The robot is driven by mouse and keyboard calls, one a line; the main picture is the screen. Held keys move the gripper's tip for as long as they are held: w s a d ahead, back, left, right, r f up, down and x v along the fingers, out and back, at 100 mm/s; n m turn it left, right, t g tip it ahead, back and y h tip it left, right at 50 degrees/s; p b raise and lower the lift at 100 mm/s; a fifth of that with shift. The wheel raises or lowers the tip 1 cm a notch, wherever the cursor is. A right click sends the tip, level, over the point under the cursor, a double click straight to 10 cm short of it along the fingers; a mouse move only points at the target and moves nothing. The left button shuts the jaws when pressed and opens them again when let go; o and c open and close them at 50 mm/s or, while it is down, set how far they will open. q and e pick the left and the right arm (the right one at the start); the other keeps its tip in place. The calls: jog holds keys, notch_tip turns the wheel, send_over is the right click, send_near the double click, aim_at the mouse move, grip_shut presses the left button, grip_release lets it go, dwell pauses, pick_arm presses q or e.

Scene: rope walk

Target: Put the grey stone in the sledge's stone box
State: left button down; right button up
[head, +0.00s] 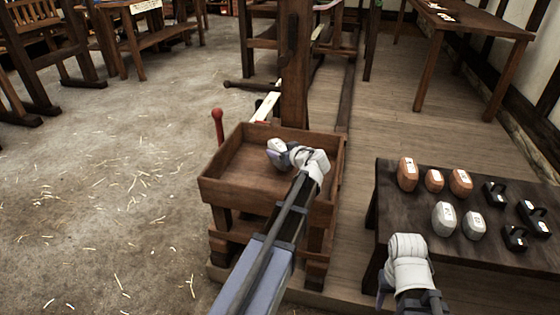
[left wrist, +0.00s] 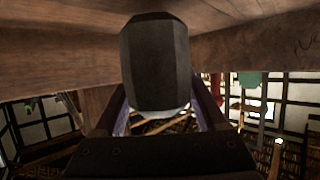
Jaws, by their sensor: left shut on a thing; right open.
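A grey stone (head: 276,146) with a white label is held in my left gripper (head: 282,155), over the open top of the sledge's wooden stone box (head: 222,190). In the left wrist view the stone (left wrist: 155,65) looks dark and sits between the fingers, with wooden boards of the box (left wrist: 255,45) around it. I cannot tell whether the stone touches the box floor. My right gripper (head: 384,292) is open, low in front of the dark bench, and partly hidden by its own wrist.
The dark bench (head: 400,205) at right bears two more grey stones (head: 444,218), three orange stones (head: 434,181) and several black weights (head: 515,238). A wooden post (head: 294,75) rises behind the box. A red-topped peg (head: 218,125) stands at its left. Floor at left is open.

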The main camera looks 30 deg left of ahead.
pick_arm(q)
notch_tip(320, 180, down, 3)
jog(key=b, duration=0.2)
jog(key=shift+f+b, duration=0.2)
jog(key=shift+b, duration=0.2)
jog(key=shift+r, duration=0.1)
grip_release()
jog(key=p+v, duration=0.3)
jog(key=v, duration=0.4)
jog(key=shift+s+d+r, duration=0.1)
jog(key=shift+d+r, duration=0.05)
jog(key=shift+d, duration=0.05)
